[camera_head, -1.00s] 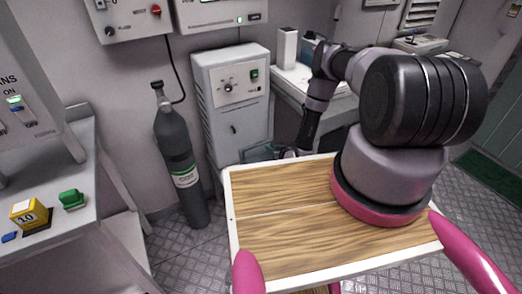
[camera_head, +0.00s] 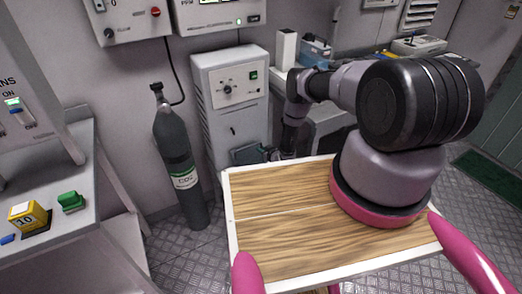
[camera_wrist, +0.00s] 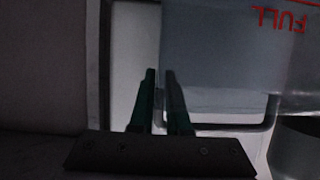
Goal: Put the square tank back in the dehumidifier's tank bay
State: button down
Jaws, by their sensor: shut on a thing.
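The dehumidifier (camera_head: 228,100) is a pale cabinet against the back wall, with a dial and a green switch. The square tank (camera_head: 246,154) is a translucent grey-blue box low at the cabinet's front, partly hidden by the wooden board. In the wrist view the tank (camera_wrist: 215,70) fills the upper right, with red "FULL" lettering upside down. My gripper (camera_wrist: 160,78) is shut on the tank, its two dark green fingers close together at the tank's left part. In the head view my gripper (camera_head: 272,154) is small and partly hidden. How far the tank is into the bay I cannot tell.
A dark gas cylinder (camera_head: 178,160) stands left of the dehumidifier. A bench (camera_head: 330,112) with equipment is to its right. My wooden-topped base fills the foreground. In the wrist view a round-rimmed object (camera_wrist: 296,150) is at lower right.

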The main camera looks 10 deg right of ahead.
jog(key=c, duration=0.9)
grip_release()
jog(key=shift+s, duration=0.1)
jog(key=v, duration=1.1)
jog(key=shift+s+d+r, duration=0.2)
jog(key=shift+s+r, duration=0.05)
jog(key=shift+s, duration=0.05)
jog(key=shift+s, duration=0.1)
